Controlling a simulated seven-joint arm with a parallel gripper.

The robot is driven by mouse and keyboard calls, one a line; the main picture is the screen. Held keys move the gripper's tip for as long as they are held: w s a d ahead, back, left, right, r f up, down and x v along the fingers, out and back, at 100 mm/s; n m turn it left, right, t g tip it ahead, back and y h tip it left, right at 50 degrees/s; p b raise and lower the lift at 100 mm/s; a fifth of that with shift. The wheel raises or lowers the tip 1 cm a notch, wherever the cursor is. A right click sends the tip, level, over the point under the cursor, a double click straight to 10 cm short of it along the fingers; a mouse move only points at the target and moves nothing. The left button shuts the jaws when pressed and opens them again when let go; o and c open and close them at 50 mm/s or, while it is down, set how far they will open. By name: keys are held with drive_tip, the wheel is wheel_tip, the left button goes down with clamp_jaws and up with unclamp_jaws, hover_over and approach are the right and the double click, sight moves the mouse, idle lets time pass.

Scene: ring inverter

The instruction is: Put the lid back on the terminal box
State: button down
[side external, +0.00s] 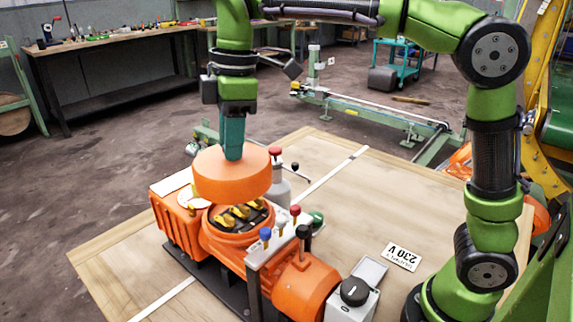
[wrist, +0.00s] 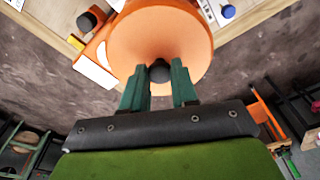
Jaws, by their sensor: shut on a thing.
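The orange round lid (side external: 232,174) hangs from my gripper (side external: 233,140) in the side view, a little above the terminal box. In the wrist view the lid (wrist: 178,38) shows its top, and my gripper (wrist: 159,82) is shut on the dark knob (wrist: 160,70) at its middle. The orange terminal box (side external: 232,240) is open, with yellow links (side external: 240,212) on dark terminals visible inside. The lid is apart from the box and looks roughly level, over the box's back part. The lid hides the box opening in the wrist view.
A rail with coloured knobs (side external: 279,236) stands right beside the box. A grey bottle with a red cap (side external: 277,186) stands close behind.

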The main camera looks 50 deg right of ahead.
drive_tip(key=shift+f, duration=3.2)
drive_tip(key=shift+d+f, duration=0.1)
drive_tip(key=shift+f, duration=0.05)
drive_tip(key=shift+c, duration=1.5)
unclamp_jaws()
drive_tip(key=shift+r, duration=3.5)
drive_tip(key=shift+c, duration=0.3)
